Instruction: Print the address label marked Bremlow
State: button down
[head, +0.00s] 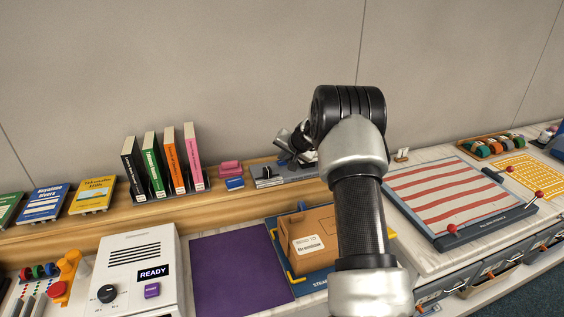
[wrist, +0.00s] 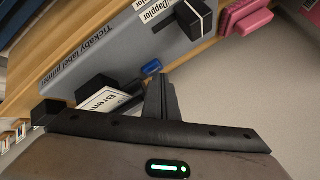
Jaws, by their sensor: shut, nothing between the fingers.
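The grey label printer (wrist: 100,55), lettered "Tickaby label printer", fills the upper left of the wrist view. In the head view the printer (head: 272,181) sits on the wooden shelf, partly behind my arm. A white card reading "Brem…" (wrist: 97,101) lies by a black block (wrist: 95,88); my gripper hides its end. Another white card reads "Dapplor" (wrist: 158,8) beside a black block (wrist: 192,18). My gripper (wrist: 160,80) is shut and empty; its tips are close to a small blue part (wrist: 152,67). I cannot tell whether they touch. In the head view my gripper (head: 287,140) is small above the printer.
A cardboard parcel (head: 311,226) labelled "Bremlow" lies on a blue tray in front. Pink and blue blocks (head: 232,175) and upright books (head: 160,165) stand left on the shelf. A white machine showing "READY" (head: 130,270), a purple mat (head: 236,268) and a striped board (head: 450,195) occupy the counter.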

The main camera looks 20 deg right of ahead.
aim_at(283, 163)
jog(key=shift+r+p, duration=0.4)
jog(key=shift+r, duration=0.45)
jog(key=shift+r+p, duration=1.4)
jog(key=shift+r, duration=1.1)
